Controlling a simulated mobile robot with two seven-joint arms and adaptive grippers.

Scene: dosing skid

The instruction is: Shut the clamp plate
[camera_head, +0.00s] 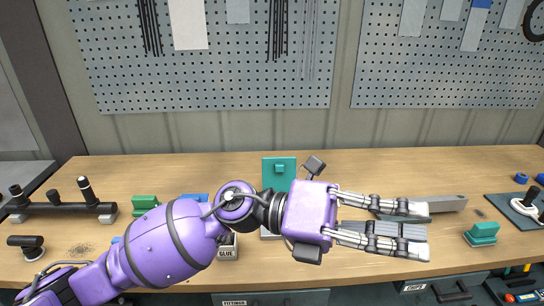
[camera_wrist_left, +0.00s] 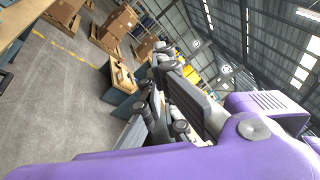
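A teal plate (camera_head: 279,170) stands upright on the workbench behind my left wrist, with a small teal block on its face. It looks like the clamp plate, raised open. Its lower part and most of its base are hidden by my arm. My left gripper (camera_head: 424,231) is to the right of the plate, pointing right, with its fingers spread apart and not touching the plate. Grey ribbed metal shows between the fingers, and I cannot tell how far below them it lies. The left wrist view shows the fingers (camera_wrist_left: 172,95) against the room, without the plate. My right gripper is not in view.
A black pipe manifold (camera_head: 60,208) and green block (camera_head: 144,205) are at left. A grey bar (camera_head: 447,204), teal block (camera_head: 482,233) and dark plate with a white part (camera_head: 520,207) are at right. The back strip of the wooden bench (camera_head: 400,165) is clear.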

